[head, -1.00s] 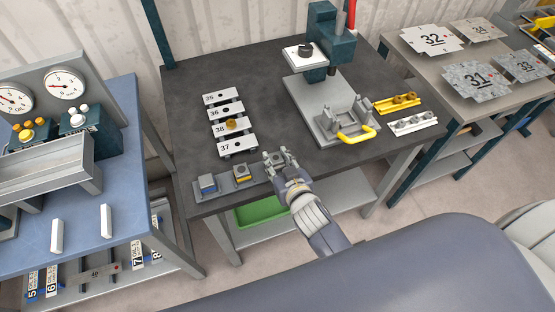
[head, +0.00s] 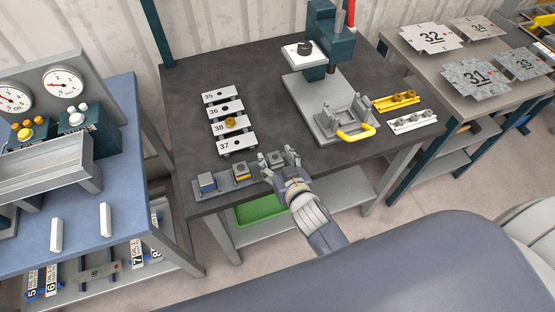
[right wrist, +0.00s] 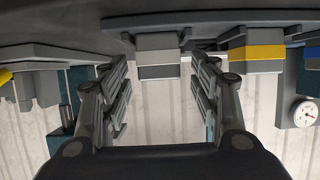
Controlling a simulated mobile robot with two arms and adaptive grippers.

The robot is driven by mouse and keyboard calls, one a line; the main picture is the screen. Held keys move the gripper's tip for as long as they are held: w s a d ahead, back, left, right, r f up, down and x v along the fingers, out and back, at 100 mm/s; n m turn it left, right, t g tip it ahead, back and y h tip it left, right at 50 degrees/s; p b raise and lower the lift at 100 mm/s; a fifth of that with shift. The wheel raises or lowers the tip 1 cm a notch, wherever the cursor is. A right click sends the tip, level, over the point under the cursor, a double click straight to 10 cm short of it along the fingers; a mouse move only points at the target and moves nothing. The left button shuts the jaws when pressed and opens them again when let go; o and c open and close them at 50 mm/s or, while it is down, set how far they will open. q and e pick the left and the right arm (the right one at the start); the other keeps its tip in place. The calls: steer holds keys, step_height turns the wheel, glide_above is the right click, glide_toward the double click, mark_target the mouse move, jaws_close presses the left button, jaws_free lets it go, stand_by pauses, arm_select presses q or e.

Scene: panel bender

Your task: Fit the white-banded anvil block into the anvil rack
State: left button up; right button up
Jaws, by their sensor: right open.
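The white-banded anvil block (head: 276,157) stands at the right end of the anvil rack (head: 225,185), the grey strip along the table's front edge. In the right wrist view, which is upside down, the block (right wrist: 158,68) shows its pale band and meets the rack's rail; whether it is fully seated I cannot tell. My right gripper (head: 279,157) is open, with its fingers on either side of the block and gaps beside it in the right wrist view. The yellow-banded block (head: 241,172) and the blue-banded block (head: 207,183) stand in the rack to the left. My left gripper is not in view.
Numbered plates (head: 230,123) lie behind the rack, one with a brass knob. A press (head: 322,50) with a yellow-handled fixture (head: 350,122) stands to the right. Yellow (head: 396,101) and white (head: 413,121) holders lie beside it. The dark tabletop between is clear.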

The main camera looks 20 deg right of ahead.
steer(key=v, duration=1.2)
